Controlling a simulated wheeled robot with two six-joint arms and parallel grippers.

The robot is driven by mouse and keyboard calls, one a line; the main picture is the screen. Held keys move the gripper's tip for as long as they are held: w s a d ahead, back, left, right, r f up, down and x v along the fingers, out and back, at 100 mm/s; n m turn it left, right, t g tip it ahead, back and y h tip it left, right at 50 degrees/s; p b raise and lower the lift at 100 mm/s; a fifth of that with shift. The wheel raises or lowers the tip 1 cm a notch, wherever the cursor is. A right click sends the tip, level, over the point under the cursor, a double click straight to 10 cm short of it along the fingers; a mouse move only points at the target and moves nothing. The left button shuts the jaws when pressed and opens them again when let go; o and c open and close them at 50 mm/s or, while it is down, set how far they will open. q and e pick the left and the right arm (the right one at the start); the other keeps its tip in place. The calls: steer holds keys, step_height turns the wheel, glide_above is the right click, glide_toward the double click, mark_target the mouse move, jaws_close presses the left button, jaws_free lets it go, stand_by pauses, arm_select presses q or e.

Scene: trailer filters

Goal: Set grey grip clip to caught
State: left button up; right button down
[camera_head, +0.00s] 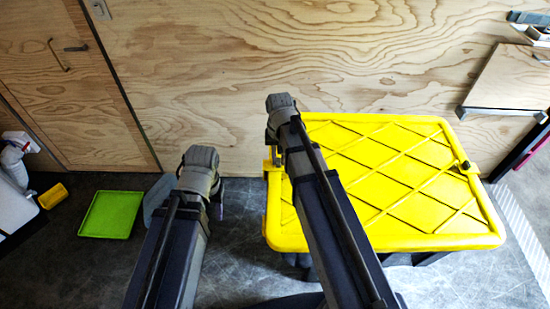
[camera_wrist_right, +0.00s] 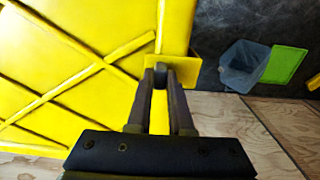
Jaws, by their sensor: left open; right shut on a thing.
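The yellow lid (camera_head: 400,235) of a crate-like box has a small yellow tab (camera_wrist_right: 188,68) at its edge. A small dark grey piece, which looks like the grey grip clip (camera_wrist_right: 160,75), sits at this tab. My right gripper (camera_wrist_right: 160,88) is shut on it, with one finger on each side. In the head view my right gripper (camera_head: 271,140) is at the lid's left edge, where my arm hides most of the clip. I cannot tell the clip's setting. My left gripper (camera_head: 217,196) is open, left of the box, its fingers mostly hidden by its wrist.
Another dark clip (camera_head: 464,165) is on the lid's right edge. A green tray (camera_head: 110,214), a small yellow bin (camera_head: 53,196) and a grey-blue bin (camera_wrist_right: 243,65) stand on the floor at left. A plywood wall (camera_head: 300,45) rises behind the box.

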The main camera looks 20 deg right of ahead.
steer(key=shift+s+d, duration=0.25)
steer(key=shift+d, duration=0.5)
steer(key=c, duration=0.8)
jaws_free()
step_height(320, 180, up, 8)
steer(key=p, duration=0.7)
steer(key=shift+p, duration=0.4)
steer(key=shift+f, duration=0.1)
